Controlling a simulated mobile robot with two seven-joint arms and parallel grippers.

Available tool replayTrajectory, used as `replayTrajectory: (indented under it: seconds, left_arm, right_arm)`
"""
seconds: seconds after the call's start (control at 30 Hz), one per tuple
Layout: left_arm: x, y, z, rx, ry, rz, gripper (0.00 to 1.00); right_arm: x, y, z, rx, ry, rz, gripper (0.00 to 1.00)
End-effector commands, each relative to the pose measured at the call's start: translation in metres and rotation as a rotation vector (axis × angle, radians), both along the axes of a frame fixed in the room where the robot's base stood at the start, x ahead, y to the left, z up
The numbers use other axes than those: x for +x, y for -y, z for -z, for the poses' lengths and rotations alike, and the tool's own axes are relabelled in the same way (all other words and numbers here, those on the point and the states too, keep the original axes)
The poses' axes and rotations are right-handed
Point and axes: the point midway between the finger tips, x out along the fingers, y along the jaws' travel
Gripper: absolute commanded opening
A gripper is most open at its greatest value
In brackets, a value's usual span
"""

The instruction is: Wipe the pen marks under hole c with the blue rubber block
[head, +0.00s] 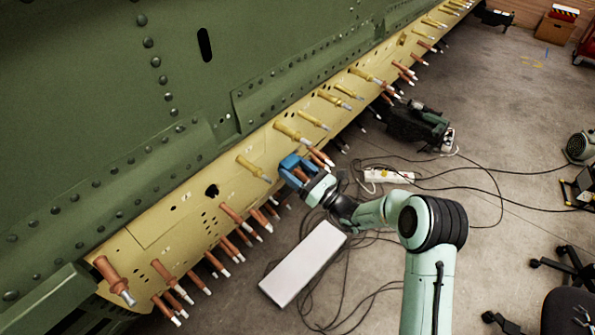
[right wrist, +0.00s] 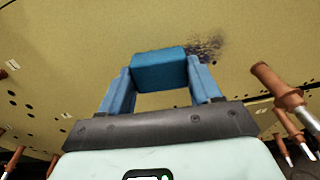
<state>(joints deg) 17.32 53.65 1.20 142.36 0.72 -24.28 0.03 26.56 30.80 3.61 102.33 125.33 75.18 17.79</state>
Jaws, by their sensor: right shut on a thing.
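My right gripper (right wrist: 160,85) is shut on the blue rubber block (right wrist: 159,69), held crosswise between its two blue fingers in the right wrist view. In the head view the right gripper (head: 290,168) is at the yellow panel (head: 170,215), right of a large dark hole. A dark smudge of pen marks (right wrist: 205,46) shows on the panel just beyond and right of the block. The block overlaps the edge of the marks in the picture; I cannot tell if it touches the panel. No letter for hole c is readable. My left gripper is not in view.
Copper-coloured pins (right wrist: 285,95) stick out right of the gripper. More copper and yellow pins (head: 253,168) line the panel in the head view. A white box (head: 302,263), cables and a power strip (head: 389,176) lie on the floor below.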

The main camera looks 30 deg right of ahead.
Motion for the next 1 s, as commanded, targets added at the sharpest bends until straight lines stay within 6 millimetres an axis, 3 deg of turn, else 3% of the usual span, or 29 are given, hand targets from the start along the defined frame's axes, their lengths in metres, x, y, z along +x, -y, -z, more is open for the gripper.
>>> replayTrajectory:
  seconds: [0.17, 0.6, 1.0]
  left_arm:
    - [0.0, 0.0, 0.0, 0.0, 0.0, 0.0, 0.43]
    - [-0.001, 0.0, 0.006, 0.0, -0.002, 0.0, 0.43]
    - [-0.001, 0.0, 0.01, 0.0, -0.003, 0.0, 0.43]
  right_arm:
    - [0.002, 0.001, -0.001, 0.0, 0.001, 0.0, 0.39]
    - [0.014, 0.035, 0.001, 0.0, 0.001, 0.001, 0.39]
    - [0.023, 0.055, 0.0, -0.001, 0.002, 0.002, 0.39]
